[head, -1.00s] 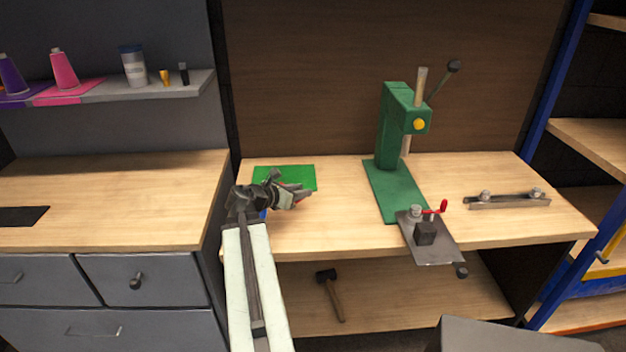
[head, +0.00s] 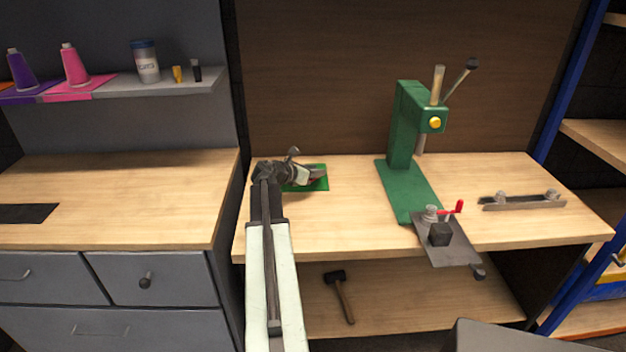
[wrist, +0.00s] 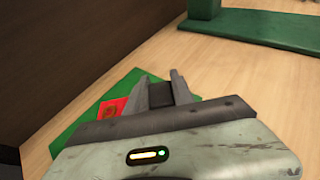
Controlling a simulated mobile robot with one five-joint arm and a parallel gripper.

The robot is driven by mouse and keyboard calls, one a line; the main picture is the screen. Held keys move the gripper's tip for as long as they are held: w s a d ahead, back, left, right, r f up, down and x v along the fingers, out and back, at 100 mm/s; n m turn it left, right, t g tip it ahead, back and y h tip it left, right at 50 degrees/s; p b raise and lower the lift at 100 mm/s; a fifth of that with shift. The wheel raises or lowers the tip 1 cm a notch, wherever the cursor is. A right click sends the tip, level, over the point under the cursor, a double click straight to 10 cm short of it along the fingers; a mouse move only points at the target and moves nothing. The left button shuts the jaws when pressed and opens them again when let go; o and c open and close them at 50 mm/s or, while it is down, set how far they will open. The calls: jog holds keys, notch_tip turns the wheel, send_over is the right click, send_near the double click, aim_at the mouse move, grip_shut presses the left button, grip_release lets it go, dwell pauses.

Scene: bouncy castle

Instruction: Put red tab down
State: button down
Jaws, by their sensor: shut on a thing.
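The red tab shows in the wrist view (wrist: 114,107) as a flat red piece with an orange-brown patch, just left of my left finger and partly hidden by it. My gripper (wrist: 161,92) is shut on it, though the fingers hide where they grip. In the head view my gripper (head: 318,175) is over the green mat (head: 320,186) at the back left of the workbench. The mat also shows in the wrist view (wrist: 68,134), under the tab and fingers. I cannot tell whether the tab touches the mat.
A green press (head: 405,140) stands right of the mat on the workbench (head: 345,225), with a grey plate (head: 447,247) at its front. A metal bar (head: 523,201) lies farther right. The dark back panel (head: 330,75) rises behind the mat. Bare wood lies in front.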

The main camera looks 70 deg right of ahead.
aim_at(314, 184)
jog(key=f+b, duration=0.2)
jog(key=f, duration=0.1)
jog(key=shift+s+d+f+b, duration=0.1)
jog(key=shift+s+f+b, duration=0.15)
jog(key=shift+b, duration=0.15)
jog(key=shift+w+f, duration=0.1)
jog(key=shift+w+r, duration=0.25)
jog(key=shift+f, duration=0.15)
jog(key=c, duration=1.1)
grip_release()
